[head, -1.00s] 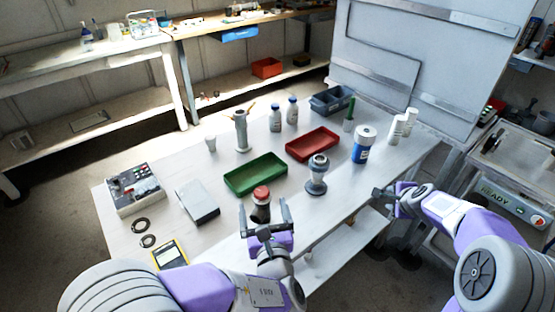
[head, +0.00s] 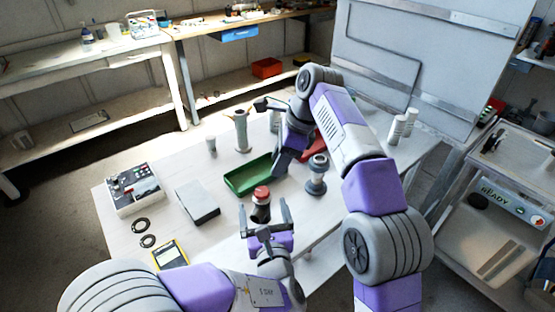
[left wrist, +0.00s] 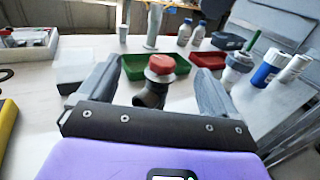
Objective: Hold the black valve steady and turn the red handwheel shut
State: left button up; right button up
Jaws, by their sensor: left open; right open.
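The black valve (head: 261,214) stands upright on the table with the red handwheel (head: 262,193) on top. In the left wrist view, the handwheel (left wrist: 161,64) and the black valve body (left wrist: 150,96) show between my fingers, with a gap on both sides. My left gripper (head: 264,208) is open, low at the near side of the valve; I cannot tell how deep the valve sits between the fingers. My right gripper (head: 275,135) is open and empty, raised above the table beyond the valve, around the far end of the green tray.
The green tray (head: 236,187) lies behind the valve. A grey flanged fitting (head: 316,178) stands to its right. A grey box (head: 197,202), a control box (head: 134,190) and a yellow meter (head: 170,254) are at left. My right arm hides part of the red tray (head: 313,149).

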aim_at(260, 208)
pick_arm(q)
jog(key=f, duration=0.8)
jog(key=shift+w+f, duration=0.15)
jog(key=shift+w, duration=0.15)
jog(key=w, duration=0.4)
jog(key=w+a, duration=0.1)
jog(key=w, duration=0.2)
pick_arm(e)
jog(key=shift+s+a+r, duration=0.15)
jog(key=shift+s+a, duration=0.15)
pick_arm(q)
jog(key=shift+c, duration=0.3)
